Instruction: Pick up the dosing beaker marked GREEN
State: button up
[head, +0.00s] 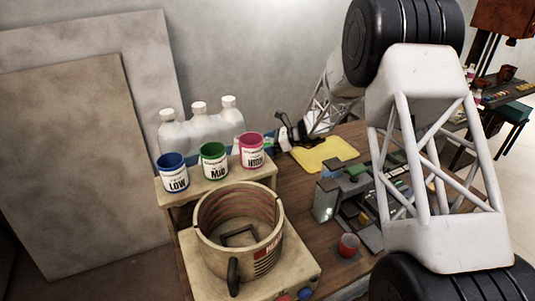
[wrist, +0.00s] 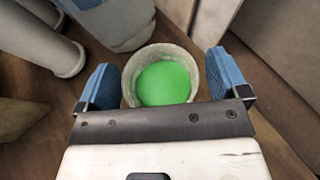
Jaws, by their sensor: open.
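A pale beaker (wrist: 128,80) with bright green contents sits upright on a brown wooden surface in the wrist view. I look down into it, and no written marking on its side shows. My gripper (wrist: 163,82) is open, with one blue finger to the left of the beaker and one to the right, and gaps on both sides. How far the fingertips are above or around it I cannot tell. In the head view my gripper (head: 284,132) is small, beyond the pink can at the back of the bench. The beaker cannot be made out there.
Blue LOW (head: 173,174), green MID (head: 214,162) and pink HIGH (head: 251,151) cans stand on a raised shelf. A round vat (head: 215,232) is in front, white bottles (head: 200,128) behind.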

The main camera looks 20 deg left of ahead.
jog(key=c, duration=1.1)
jog(key=shift+o, duration=0.2)
jog(key=shift+r, duration=0.1)
notch_tip(320, 180, up, 10)
dwell(0.6)
